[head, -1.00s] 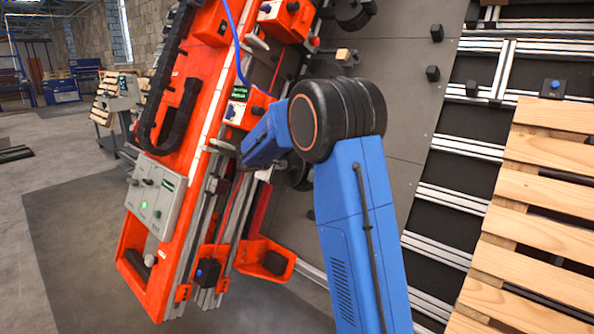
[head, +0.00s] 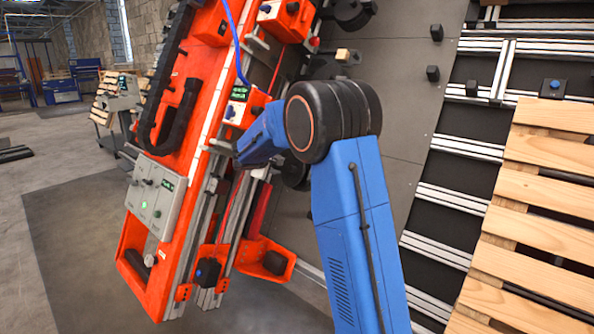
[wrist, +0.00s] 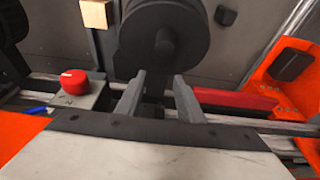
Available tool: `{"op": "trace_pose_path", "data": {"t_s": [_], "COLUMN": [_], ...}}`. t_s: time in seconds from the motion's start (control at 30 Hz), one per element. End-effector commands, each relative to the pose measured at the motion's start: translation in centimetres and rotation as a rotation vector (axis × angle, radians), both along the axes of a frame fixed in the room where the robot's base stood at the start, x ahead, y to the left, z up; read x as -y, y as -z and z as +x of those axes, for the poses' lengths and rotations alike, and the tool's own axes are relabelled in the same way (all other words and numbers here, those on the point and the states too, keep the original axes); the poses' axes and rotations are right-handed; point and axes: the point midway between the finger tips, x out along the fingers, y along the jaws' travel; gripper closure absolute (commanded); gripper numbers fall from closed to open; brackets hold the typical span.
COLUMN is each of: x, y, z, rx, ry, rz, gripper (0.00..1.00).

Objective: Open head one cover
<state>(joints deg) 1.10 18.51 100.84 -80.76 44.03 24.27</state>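My gripper (wrist: 158,98) shows in the wrist view with its two grey fingers apart and nothing visible between their tips. A large dark round drum (wrist: 145,38) with a central hub stands just beyond the fingers; I cannot tell whether they touch it. No part is clearly marked as head one's cover, so I cannot tell its state. In the head view the orange gantry carriage (head: 172,235) stands left of my blue arm, which reaches toward it. The gripper is hidden there.
In the wrist view a red button (wrist: 75,82) on a grey box is left of the fingers, and an orange bracket (wrist: 265,75) is at right. The head view shows a control panel (head: 155,196) with a green light and a wooden pallet (head: 545,185) at right.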

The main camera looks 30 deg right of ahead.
Motion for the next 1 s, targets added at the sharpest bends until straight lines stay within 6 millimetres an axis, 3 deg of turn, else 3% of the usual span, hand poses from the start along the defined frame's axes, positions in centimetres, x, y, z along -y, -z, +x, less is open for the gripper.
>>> {"op": "trace_pose_path", "data": {"t_s": [0.37,1.0], "x": [-0.1,-3.5], "y": [-0.1,-2.0], "z": [0.0,-1.2], "rx": [0.0,0.0], "ry": [0.0,-0.001], "rz": [0.0,0.0], "gripper": [0.66,0.66]}}
